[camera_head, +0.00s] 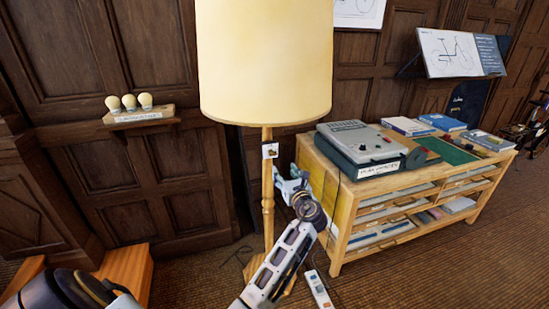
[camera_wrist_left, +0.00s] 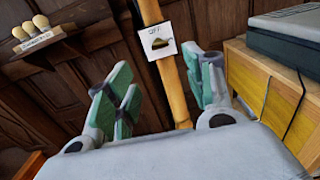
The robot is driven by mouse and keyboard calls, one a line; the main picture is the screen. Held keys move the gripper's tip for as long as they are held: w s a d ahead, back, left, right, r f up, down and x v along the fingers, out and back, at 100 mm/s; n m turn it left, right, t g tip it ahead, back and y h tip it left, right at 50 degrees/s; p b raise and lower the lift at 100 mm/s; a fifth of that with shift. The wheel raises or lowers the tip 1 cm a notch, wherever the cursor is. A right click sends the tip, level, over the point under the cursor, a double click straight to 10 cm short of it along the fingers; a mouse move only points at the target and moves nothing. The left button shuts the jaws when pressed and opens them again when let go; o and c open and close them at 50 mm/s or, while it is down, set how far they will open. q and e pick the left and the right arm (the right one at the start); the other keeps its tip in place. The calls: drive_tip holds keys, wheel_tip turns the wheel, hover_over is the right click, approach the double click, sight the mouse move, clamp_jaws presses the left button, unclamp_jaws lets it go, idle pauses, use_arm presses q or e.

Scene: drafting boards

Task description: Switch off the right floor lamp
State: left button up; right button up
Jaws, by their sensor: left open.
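A floor lamp has a large cream shade (camera_head: 264,60) and a wooden pole (camera_head: 267,205). A small white switch plate (camera_head: 270,150) sits on the pole below the shade. In the left wrist view the plate (camera_wrist_left: 156,42) reads "OFF" above a dark wedge-shaped rocker. My left gripper (camera_head: 284,177) is close to the pole, just below and right of the plate. In the left wrist view the open green-padded fingers of the left gripper (camera_wrist_left: 160,82) stand either side of the pole (camera_wrist_left: 170,80), apart from the plate. Whether the shade is lit is unclear. My right gripper is not seen.
A wooden cabinet (camera_head: 345,215) bearing a grey machine (camera_head: 360,148) stands close right of my left arm. A wall shelf (camera_head: 140,118) holds several bulbs. A power strip (camera_head: 318,288) lies on the floor. A tilted drawing board (camera_head: 460,53) is at the back right.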

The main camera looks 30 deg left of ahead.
sight(273, 154)
use_arm(q)
drive_tip(key=x, duration=1.3)
drive_tip(key=shift+w+a, duration=0.15)
drive_tip(key=shift+w, duration=0.1)
idle(0.4)
drive_tip(key=shift+r, duration=0.1)
clamp_jaws()
